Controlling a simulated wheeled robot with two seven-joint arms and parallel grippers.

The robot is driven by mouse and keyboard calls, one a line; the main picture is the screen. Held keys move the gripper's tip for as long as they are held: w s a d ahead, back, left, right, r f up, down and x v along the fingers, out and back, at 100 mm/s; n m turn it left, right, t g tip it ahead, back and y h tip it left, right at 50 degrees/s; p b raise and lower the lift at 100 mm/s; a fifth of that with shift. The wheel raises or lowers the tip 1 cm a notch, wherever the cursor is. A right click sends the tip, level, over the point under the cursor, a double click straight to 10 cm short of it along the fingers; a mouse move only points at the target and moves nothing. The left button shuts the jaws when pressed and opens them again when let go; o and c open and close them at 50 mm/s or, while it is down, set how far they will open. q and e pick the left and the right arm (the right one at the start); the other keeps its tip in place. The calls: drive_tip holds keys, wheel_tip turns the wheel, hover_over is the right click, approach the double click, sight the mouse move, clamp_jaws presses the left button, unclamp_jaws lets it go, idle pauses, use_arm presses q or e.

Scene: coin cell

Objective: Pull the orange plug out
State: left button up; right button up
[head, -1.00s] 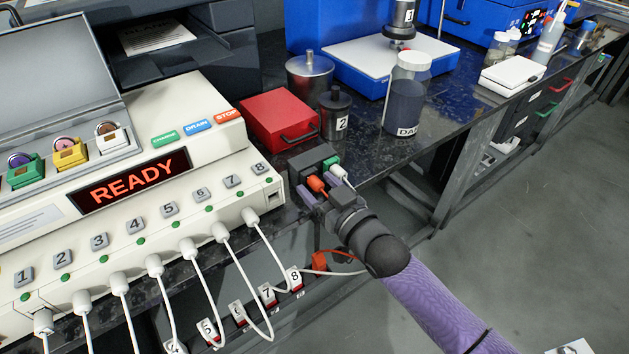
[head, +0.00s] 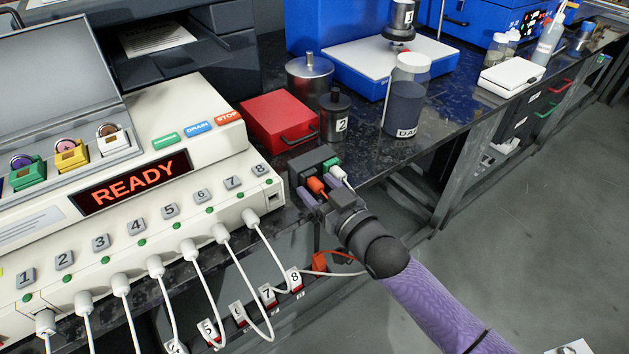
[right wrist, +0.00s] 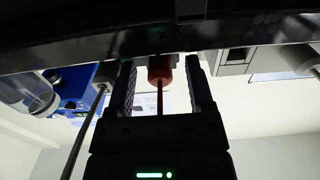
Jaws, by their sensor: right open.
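The orange plug (head: 316,186) sits in a small dark socket block (head: 313,159) at the bench's front edge, beside a green plug (head: 331,166) and a white plug (head: 338,174). My right gripper (head: 321,189) is open, with its fingers on either side of the orange plug. In the right wrist view the plug (right wrist: 160,68) shows red-orange between the two dark fingers (right wrist: 160,85), with its cord running down between them. A gap shows on each side of the plug there. My left gripper is not in view.
The white machine (head: 140,240) with its READY display and several white cables stands at left. A red box (head: 278,120), canister 2 (head: 334,115) and a jar (head: 406,95) stand behind the block. Hanging numbered tags (head: 268,294) and cables lie below the bench edge.

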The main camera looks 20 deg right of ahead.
idle(0.4)
clamp_jaws()
idle(1.2)
drive_tip(key=shift+s, duration=0.1)
